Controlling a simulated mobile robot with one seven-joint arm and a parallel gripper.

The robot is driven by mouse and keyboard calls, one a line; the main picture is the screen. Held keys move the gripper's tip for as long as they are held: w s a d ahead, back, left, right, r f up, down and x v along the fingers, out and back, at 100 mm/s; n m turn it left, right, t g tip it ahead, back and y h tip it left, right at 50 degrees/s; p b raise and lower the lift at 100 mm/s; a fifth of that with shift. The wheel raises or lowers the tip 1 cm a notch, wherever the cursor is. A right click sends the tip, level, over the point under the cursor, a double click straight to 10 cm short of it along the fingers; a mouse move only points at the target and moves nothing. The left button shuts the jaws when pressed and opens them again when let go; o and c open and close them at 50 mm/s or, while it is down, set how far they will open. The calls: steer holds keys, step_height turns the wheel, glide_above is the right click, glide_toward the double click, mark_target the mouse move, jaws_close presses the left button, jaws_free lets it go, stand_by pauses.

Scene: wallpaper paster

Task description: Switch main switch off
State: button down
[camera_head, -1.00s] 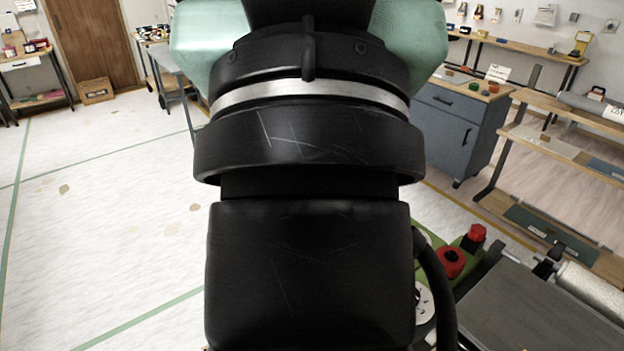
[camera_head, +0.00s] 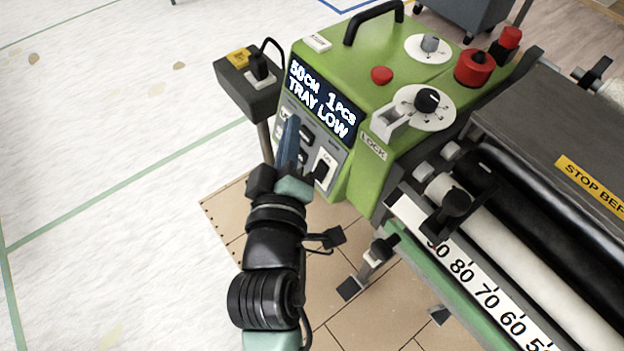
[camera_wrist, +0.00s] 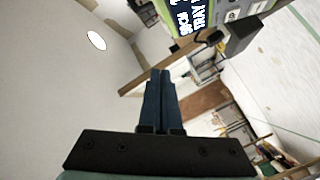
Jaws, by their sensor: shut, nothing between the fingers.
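The green machine (camera_head: 345,60) has a front control panel (camera_head: 310,145) under a dark display reading "50CM 1PCS TRAY LOW". On the panel, a black switch on a white plate (camera_head: 324,169) sits at the lower right, with other small black controls left of it. I cannot read which is the main switch. My gripper (camera_head: 292,120) is shut and empty, its blue fingers pointing up in front of the panel's left part and hiding some of it. Contact cannot be told. In the wrist view, the closed fingers (camera_wrist: 160,75) point toward open space below the display (camera_wrist: 192,15).
On the machine's top are a red knob (camera_head: 474,67), dials (camera_head: 428,100), a red button (camera_head: 381,75) and a black handle (camera_head: 373,20). A dark box with a plug (camera_head: 250,80) juts out left of the panel. Rollers (camera_head: 490,225) extend right. Floor at left is clear.

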steer(key=s+f+n+g+b, duration=0.1)
steer(key=s+f+n, duration=0.1)
steer(key=f, duration=0.7)
steer(key=s+f+n+g+b, duration=0.1)
steer(key=s+f, duration=0.3)
steer(key=f, duration=0.5)
steer(key=shift+a+f+n+g+b, duration=0.15)
steer(key=shift+a+n+g+b, duration=0.25)
steer(key=shift+b, duration=0.2)
steer(key=b, duration=0.2)
glide_toward(320, 171)
steer(key=w+a+f, duration=0.1)
steer(key=w+a, duration=0.2)
steer(key=a, duration=0.1)
steer(key=shift+w+d+f, duration=0.5)
steer(key=shift+w+d, duration=0.3)
steer(key=shift+w+d+f, duration=0.5)
steer(key=shift+w+d, duration=0.25)
steer(key=shift+w, duration=0.05)
